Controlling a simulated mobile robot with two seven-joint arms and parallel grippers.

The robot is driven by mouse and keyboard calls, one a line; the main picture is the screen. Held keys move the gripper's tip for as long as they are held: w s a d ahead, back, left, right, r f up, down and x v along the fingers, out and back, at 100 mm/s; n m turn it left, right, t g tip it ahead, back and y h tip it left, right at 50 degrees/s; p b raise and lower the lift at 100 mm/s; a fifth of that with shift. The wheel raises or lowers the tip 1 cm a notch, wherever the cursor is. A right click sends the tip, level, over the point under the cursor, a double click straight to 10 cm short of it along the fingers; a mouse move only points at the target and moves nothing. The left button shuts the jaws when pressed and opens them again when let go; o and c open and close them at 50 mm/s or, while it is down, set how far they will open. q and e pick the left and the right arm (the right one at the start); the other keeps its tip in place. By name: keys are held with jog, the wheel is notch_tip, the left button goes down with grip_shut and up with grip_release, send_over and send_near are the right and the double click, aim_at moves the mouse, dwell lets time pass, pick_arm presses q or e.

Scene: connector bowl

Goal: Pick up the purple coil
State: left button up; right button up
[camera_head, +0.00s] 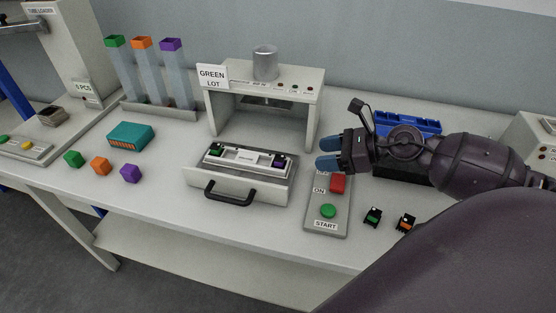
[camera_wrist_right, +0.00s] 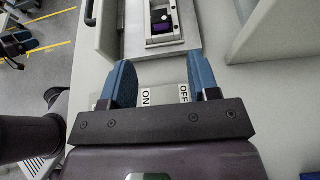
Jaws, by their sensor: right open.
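The purple coil (camera_head: 279,161) is a small black-and-purple part seated at the right end of the light fixture (camera_head: 243,161) in the pulled-out drawer (camera_head: 225,184). A green coil (camera_head: 214,150) sits at the fixture's left end. My right gripper (camera_head: 326,152) is open and empty, to the right of the drawer and over the switch panel, apart from the coil. In the right wrist view the purple coil (camera_wrist_right: 162,28) is ahead, beyond the spread blue fingers. My left gripper is not in view.
The panel has a red switch (camera_head: 338,183) and a green START button (camera_head: 328,211). Loose green (camera_head: 372,217) and orange (camera_head: 405,223) coils lie to its right. The press housing (camera_head: 312,105) stands behind the drawer. The drawer's black handle (camera_head: 228,197) sticks out in front. A purple cube (camera_head: 131,173) lies left.

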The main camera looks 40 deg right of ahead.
aim_at(281, 158)
jog(key=x, duration=0.4)
jog(key=shift+a+r, duration=0.1)
jog(key=shift+x, duration=3.05)
jog(key=shift+w+r, duration=0.1)
jog(key=c, duration=1)
